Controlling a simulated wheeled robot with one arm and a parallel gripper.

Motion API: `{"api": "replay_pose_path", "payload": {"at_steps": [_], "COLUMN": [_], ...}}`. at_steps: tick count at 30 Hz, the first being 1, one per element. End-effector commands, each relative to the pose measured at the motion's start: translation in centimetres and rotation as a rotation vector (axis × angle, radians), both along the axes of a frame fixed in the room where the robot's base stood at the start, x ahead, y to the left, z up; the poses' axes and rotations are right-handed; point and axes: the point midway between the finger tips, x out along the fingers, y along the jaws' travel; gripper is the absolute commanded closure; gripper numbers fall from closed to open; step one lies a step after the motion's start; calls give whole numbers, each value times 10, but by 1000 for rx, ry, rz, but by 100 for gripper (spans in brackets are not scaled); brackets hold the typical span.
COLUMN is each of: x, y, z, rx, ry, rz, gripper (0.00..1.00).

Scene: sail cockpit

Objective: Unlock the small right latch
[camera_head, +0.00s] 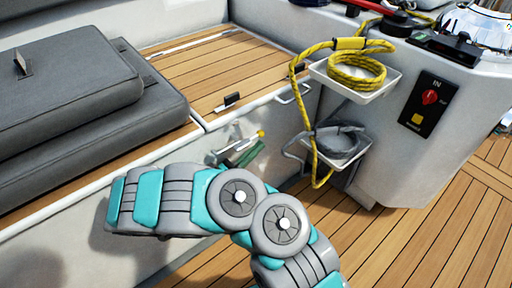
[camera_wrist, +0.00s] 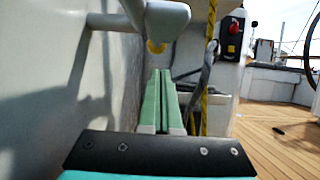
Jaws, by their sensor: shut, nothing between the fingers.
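My gripper (camera_head: 258,147) has green fingers, shut with nothing between them, close to the white side wall of the bench. In the wrist view the gripper (camera_wrist: 160,74) points forward along the wall. A grey lever-like handle (camera_head: 222,152) with a yellow tip stands out from the wall beside the fingers. In the wrist view this handle (camera_wrist: 167,18) is above the fingers, with its yellow end just over them; I cannot tell if they touch. A small dark latch (camera_head: 228,101) lies at the front edge of the wooden seat, above and apart from my gripper.
A white grab handle (camera_head: 293,93) is on the bench wall. A yellow rope (camera_head: 355,75) lies on an upper tray and hangs down near a lower tray (camera_head: 345,150) with grey rope. Grey cushions (camera_head: 70,90) cover the left seat. Wooden floor (camera_head: 440,215) is clear at the right.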

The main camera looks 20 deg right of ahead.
Motion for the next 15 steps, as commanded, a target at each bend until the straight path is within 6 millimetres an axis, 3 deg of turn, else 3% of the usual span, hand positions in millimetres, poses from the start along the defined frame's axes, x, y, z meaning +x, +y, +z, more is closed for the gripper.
{"api": "replay_pose_path", "payload": {"at_steps": [5,15], "x": [-8,-8], "y": [3,2], "z": [-38,-89], "rx": [2,5], "ry": [3,5], "rz": [0,-2], "gripper": [100,100]}}
